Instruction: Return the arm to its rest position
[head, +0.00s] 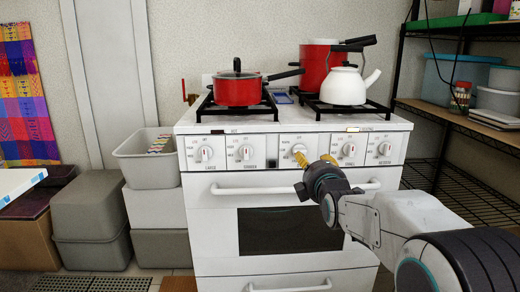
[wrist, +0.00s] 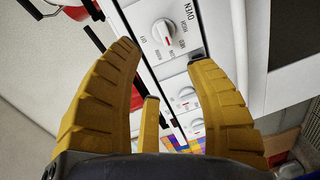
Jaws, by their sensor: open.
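My gripper (head: 315,161) is in front of the white stove's (head: 221,257) knob panel, with my arm reaching in from the lower right. In the wrist view the yellow fingers of my gripper (wrist: 163,55) are spread apart and empty. The oven knob (wrist: 163,31) shows just beyond the gap between the fingertips, with its label beside it. In the head view this middle knob (head: 299,150) is just up and left of the fingertips. I cannot tell whether a fingertip touches the panel.
A red saucepan (head: 238,91), a white kettle (head: 343,87) and a red pot (head: 314,66) stand on the stove. The oven door handle (head: 255,190) sticks out below the knobs. Grey crates (head: 147,169) are stacked at left. A black wire shelf (head: 449,187) stands at right.

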